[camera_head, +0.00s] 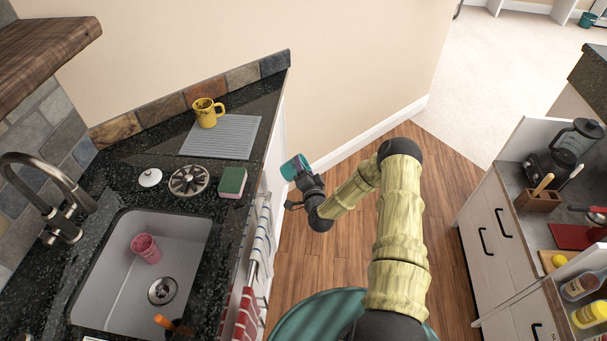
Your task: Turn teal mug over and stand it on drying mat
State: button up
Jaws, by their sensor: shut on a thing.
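The teal mug (291,169) is in my gripper (302,182), off the right edge of the dark counter and above the wood floor. It is tilted, with a pale round end facing up and left. I cannot tell whether that end is its mouth or its base. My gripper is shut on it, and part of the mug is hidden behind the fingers. The grey ribbed drying mat (235,140) lies on the counter, up and left of my gripper. A yellow mug (207,113) stands at the mat's back left.
A green sponge (232,181), a round metal strainer (189,180) and a white lid (150,177) sit between mat and sink. The sink (111,275) holds a pink cup (146,248). Towels (262,235) hang at the counter front. The mat's right part is clear.

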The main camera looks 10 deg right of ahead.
jog(key=shift+w+m, duration=0.1)
jog(key=shift+m, duration=0.3)
